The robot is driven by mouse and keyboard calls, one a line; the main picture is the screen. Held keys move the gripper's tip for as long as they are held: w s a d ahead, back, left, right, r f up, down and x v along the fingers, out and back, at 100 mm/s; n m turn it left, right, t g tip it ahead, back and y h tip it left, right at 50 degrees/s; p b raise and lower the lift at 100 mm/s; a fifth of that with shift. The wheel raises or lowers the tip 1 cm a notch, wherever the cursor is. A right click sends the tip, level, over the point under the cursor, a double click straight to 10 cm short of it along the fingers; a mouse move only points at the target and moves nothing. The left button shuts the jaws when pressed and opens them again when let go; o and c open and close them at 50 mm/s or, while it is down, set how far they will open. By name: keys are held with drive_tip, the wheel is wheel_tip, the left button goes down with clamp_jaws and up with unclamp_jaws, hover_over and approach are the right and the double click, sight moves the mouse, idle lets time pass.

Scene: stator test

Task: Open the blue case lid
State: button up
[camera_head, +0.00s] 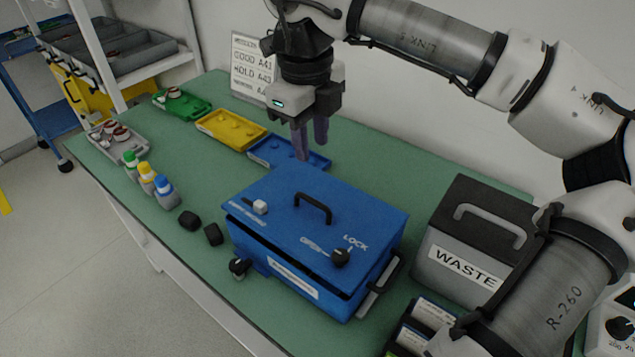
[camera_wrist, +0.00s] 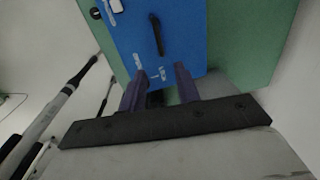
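The blue case (camera_head: 290,285) stands on the green bench. Its lid (camera_head: 275,190) lies over the box, with a dark seam along the front. On the lid are a black bar handle (camera_head: 313,207), a white switch (camera_head: 261,206) and a black knob (camera_head: 340,257) by the words OPEN and LOCK. My gripper (camera_head: 310,145) hangs above the bench behind the case, empty, its purple fingers apart. In the wrist view the lid (camera_wrist: 185,30) and handle (camera_wrist: 156,35) show beyond the open fingers (camera_wrist: 160,88). Which way the knob is set is hard to tell.
A grey WASTE bin (camera_head: 455,245) stands right of the case. Blue (camera_head: 262,152), yellow (camera_head: 231,130) and green (camera_head: 182,103) trays lie behind. Small bottles (camera_head: 148,178) and two black pieces (camera_head: 190,220) are at left. A black fitting (camera_head: 238,267) sits at the case's front left.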

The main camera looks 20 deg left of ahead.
sight(315, 201)
drive_tip(key=f, duration=0.4)
drive_tip(key=f+p, duration=0.1)
drive_tip(key=f, duration=0.3)
drive_tip(key=f+p, duration=0.1)
drive_tip(key=f, duration=0.3)
drive_tip(key=shift+w+d+f, duration=0.15)
drive_tip(key=shift+w+f, duration=0.15)
drive_tip(key=shift+w, duration=0.05)
drive_tip(key=shift+c, duration=0.4)
clamp_jaws()
drive_tip(key=shift+r, duration=0.1)
